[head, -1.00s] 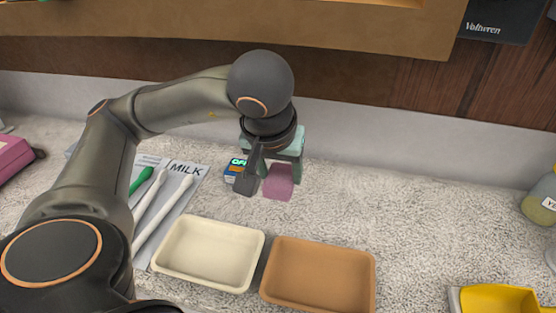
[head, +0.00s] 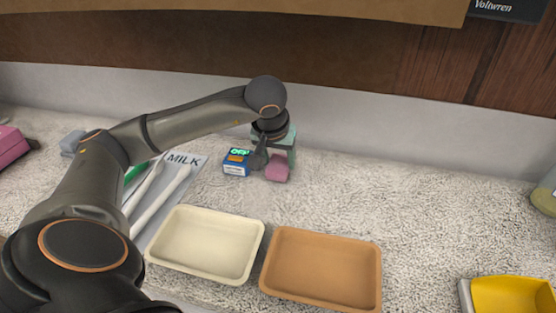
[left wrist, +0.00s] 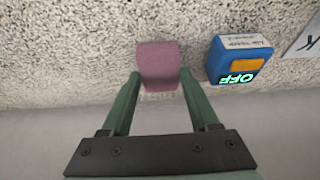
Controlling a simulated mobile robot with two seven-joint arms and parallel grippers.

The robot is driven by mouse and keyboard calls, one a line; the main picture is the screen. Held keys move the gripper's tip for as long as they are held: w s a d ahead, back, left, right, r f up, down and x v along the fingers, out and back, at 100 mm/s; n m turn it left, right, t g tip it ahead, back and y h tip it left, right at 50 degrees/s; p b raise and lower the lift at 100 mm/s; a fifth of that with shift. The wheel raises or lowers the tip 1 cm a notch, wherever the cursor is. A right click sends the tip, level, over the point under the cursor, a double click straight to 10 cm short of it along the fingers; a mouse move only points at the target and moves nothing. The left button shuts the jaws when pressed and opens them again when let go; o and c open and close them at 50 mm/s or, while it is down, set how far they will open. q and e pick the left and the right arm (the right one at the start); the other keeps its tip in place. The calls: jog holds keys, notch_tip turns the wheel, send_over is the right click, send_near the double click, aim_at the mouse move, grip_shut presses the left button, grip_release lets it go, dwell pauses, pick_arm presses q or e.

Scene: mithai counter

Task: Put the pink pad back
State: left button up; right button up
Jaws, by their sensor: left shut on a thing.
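The pink pad (head: 277,170) is between the fingertips of my left gripper (head: 268,162), beside a small blue device. In the left wrist view the pink pad (left wrist: 158,66) sits between the two green fingers of my left gripper (left wrist: 158,82), which is shut on it. I cannot tell whether the pad touches the counter. My right gripper is not in view.
The blue device (head: 237,162) with a lit "OFF" display stands just left of the pad. A cream tray (head: 207,279) and a brown tray (head: 318,302) lie in front. White sticks rest on a MILK sheet (head: 186,158) at left.

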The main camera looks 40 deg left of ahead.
pick_arm(q)
jog(key=shift+f, duration=0.45)
jog(key=shift+f, duration=0.15)
jog(key=o, duration=1.2)
jog(key=p+v, duration=0.1)
jog(key=v, duration=1.1)
jog(key=shift+s, duration=0.1)
